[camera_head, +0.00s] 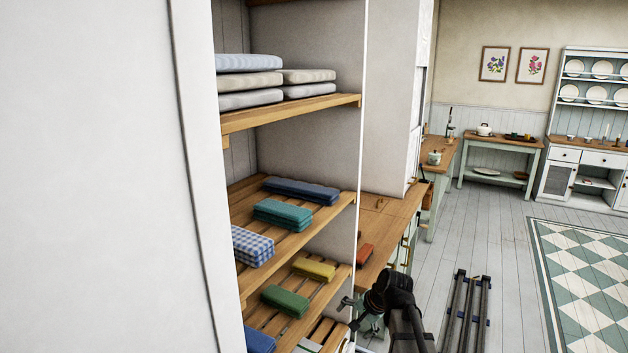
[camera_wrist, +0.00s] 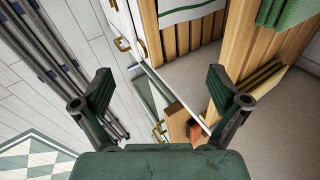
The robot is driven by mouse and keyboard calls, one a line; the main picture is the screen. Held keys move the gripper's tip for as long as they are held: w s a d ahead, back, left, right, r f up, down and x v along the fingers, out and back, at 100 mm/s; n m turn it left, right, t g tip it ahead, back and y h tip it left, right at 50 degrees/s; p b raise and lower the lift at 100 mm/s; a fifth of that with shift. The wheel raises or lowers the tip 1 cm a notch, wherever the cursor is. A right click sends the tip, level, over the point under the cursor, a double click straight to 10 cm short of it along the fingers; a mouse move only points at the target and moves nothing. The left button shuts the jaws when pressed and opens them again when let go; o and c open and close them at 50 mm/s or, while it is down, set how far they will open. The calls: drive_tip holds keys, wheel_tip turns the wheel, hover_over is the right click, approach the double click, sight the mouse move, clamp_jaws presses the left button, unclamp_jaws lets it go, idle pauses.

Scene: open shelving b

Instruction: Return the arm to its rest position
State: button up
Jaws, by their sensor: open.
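My gripper (camera_wrist: 165,95) is open in the wrist view, its two dark fingers wide apart with nothing between them. In the head view my gripper (camera_head: 352,312) is small and dark at the lower middle, beside the front edge of the lower shelves. My arm comes up from the bottom of the picture behind it. I cannot tell in the head view how close the fingers are to the shelf edge.
Open shelving with wooden slatted shelves (camera_head: 300,218) holds folded cloths, among them a green cloth (camera_head: 285,301) and a yellow cloth (camera_head: 314,268). A white upright panel (camera_head: 195,150) stands at left. Dark rails (camera_head: 467,310) lie on the floor. Open floor (camera_head: 495,230) extends right.

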drive_tip(key=s+d+f+n+g+h+b, duration=0.1)
drive_tip(key=s+d+f+n+g, duration=0.15)
drive_tip(key=s+f, duration=0.95)
drive_tip(key=s+d+f+n+g+h+b, duration=0.1)
drive_tip(key=s+f+n+g+h+b, duration=0.15)
drive_tip(key=s+f, duration=0.95)
drive_tip(key=s+d+f+n+g+b, duration=0.1)
drive_tip(key=s+f+g, duration=0.4)
drive_tip(key=s+f, duration=1.7)
drive_tip(key=s+n+h+b, duration=0.1)
drive_tip(key=s+b, duration=0.1)
drive_tip(key=s, duration=0.2)
drive_tip(key=shift+d+f+g, duration=0.3)
drive_tip(key=shift+d+f, duration=0.05)
drive_tip(key=shift+s, duration=0.1)
